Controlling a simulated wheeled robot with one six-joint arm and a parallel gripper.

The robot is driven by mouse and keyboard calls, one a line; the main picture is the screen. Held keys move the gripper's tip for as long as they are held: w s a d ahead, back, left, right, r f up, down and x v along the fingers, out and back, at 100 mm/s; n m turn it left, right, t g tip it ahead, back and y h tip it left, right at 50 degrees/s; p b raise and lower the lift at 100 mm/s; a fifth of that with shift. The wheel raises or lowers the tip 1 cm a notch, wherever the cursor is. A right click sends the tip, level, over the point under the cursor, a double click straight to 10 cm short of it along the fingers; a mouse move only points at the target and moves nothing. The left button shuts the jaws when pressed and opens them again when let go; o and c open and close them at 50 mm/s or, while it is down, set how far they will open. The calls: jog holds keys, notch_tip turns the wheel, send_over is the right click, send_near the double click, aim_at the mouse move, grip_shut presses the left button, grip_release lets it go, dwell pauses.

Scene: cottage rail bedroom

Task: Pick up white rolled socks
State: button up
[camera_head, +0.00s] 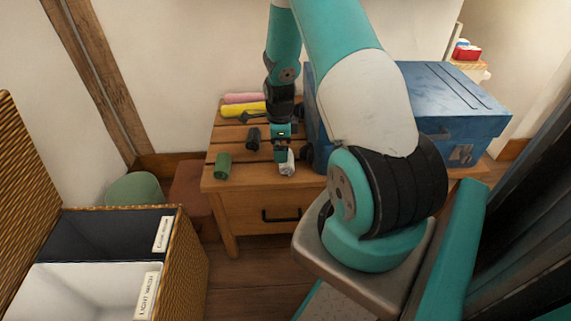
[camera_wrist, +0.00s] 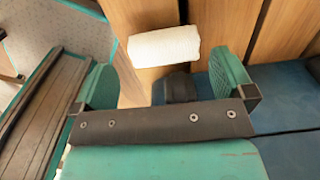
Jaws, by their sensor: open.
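The white rolled socks (camera_head: 287,166) lie near the front edge of the wooden table (camera_head: 262,182). In the wrist view the white roll (camera_wrist: 165,46) lies crosswise on the slats, just beyond my fingertips and roughly centred between them. My gripper (camera_head: 283,151) points down over the table, right behind the roll in the head view. In the wrist view my gripper (camera_wrist: 166,80) has its two green fingers spread, with no socks between them. Part of the roll's far end is hidden by my gripper in the head view.
A blue chest (camera_head: 455,105) stands close on the right of my gripper. A green roll (camera_head: 223,165), a dark roll (camera_head: 253,139), a yellow roll (camera_head: 243,109) and a pink roll (camera_head: 244,98) lie on the table. A wicker hamper (camera_head: 193,260) with dark and light compartments stands front left.

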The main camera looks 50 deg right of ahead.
aim_at(288, 168)
jog(key=f, duration=0.3)
jog(key=f+b, duration=0.1)
jog(key=f, duration=0.1)
jog(key=shift+d+f, duration=0.2)
jog(key=shift+f, duration=0.2)
jog(key=shift+c, duration=0.2)
jog(key=c, duration=0.6)
